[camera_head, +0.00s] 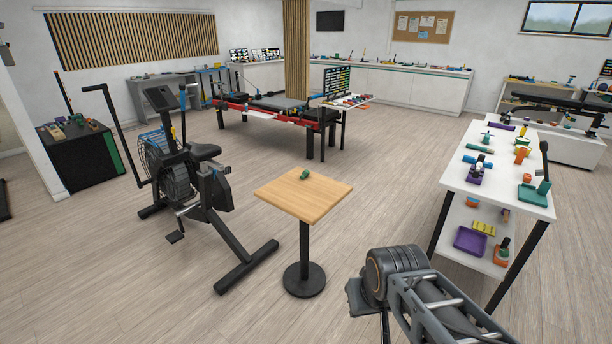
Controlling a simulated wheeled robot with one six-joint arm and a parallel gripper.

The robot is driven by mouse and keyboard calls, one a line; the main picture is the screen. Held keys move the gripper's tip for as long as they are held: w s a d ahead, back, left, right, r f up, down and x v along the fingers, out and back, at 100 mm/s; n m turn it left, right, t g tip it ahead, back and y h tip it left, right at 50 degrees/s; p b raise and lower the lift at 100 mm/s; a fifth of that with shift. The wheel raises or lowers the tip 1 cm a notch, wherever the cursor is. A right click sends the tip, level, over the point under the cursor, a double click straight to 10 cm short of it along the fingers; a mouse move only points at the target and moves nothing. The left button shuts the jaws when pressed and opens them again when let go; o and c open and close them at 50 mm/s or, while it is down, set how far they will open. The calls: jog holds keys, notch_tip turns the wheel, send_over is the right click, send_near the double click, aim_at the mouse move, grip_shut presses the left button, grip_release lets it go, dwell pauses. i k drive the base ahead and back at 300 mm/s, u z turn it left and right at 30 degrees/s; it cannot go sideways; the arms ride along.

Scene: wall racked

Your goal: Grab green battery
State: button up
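A small green object (305,174), which looks like the green battery, lies on top of a small square wooden table (318,205) with a round dark base. It is too small to make out in detail. My arm shows at the bottom right, in front of and to the right of the small table. My gripper itself cannot be seen, and nothing touches the green object.
An exercise bike (190,180) stands just left of the small table. A white shelf table (508,197) with several coloured items is at the right. A long red-edged bench (262,117) is behind. Wooden floor (385,165) is clear between them.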

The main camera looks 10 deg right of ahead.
aim_at(306, 173)
jog(key=z, duration=0.35)
jog(key=k, duration=0.4)
jog(key=z, duration=0.9)
jog(key=i, duration=0.5)
jog(key=u, duration=0.5)
jog(key=i, duration=1.5)
jog(key=u, duration=1.45)
jog(key=i, duration=0.85)
jog(key=u, duration=1.25)
jog(key=i, duration=0.2)
jog(key=u, duration=0.15)
